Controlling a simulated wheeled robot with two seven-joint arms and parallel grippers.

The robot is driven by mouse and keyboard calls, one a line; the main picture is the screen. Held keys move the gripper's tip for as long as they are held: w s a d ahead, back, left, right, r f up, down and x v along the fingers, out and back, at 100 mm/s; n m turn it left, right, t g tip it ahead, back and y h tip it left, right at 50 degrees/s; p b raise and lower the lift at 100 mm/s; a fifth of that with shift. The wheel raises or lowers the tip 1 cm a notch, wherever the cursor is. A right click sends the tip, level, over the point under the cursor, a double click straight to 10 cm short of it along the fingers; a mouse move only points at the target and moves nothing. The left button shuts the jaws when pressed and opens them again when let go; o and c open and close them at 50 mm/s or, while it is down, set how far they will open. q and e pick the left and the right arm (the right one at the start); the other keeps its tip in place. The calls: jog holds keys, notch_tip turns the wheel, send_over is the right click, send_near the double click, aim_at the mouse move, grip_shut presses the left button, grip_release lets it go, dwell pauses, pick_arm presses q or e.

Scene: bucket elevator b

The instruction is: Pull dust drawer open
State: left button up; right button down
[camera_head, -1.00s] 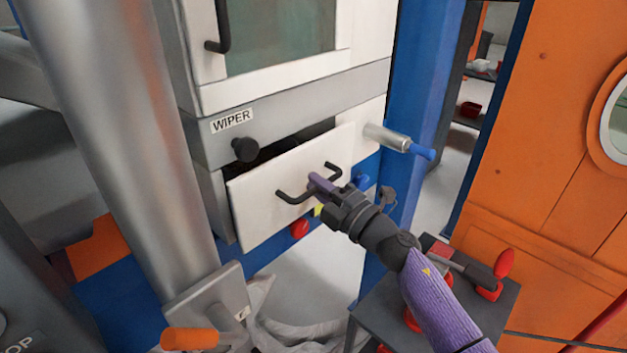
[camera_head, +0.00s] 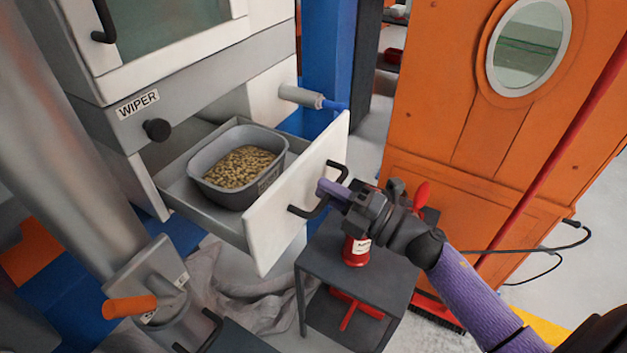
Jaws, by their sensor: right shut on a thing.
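The dust drawer (camera_head: 285,220) has a white front and stands well out of the machine below the WIPER label. A grey bin (camera_head: 214,193) with tan, grain-like material (camera_head: 240,166) sits inside it. A black bar handle (camera_head: 304,211) is on the drawer front. The fingertips are partly hidden by the handle. My left gripper is not in view.
A small dark table (camera_head: 335,264) with a red can (camera_head: 355,250) stands just beside and below the drawer front. An orange cabinet (camera_head: 440,130) is on the right. A grey pipe (camera_head: 60,130) and an orange-handled lever (camera_head: 130,306) are on the left. A black knob (camera_head: 157,130) is above the drawer.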

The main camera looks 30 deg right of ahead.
jog(key=shift+s+d, duration=0.1)
jog(key=shift+s, duration=0.05)
jog(key=c, duration=0.7)
grip_release()
jog(key=v, duration=1)
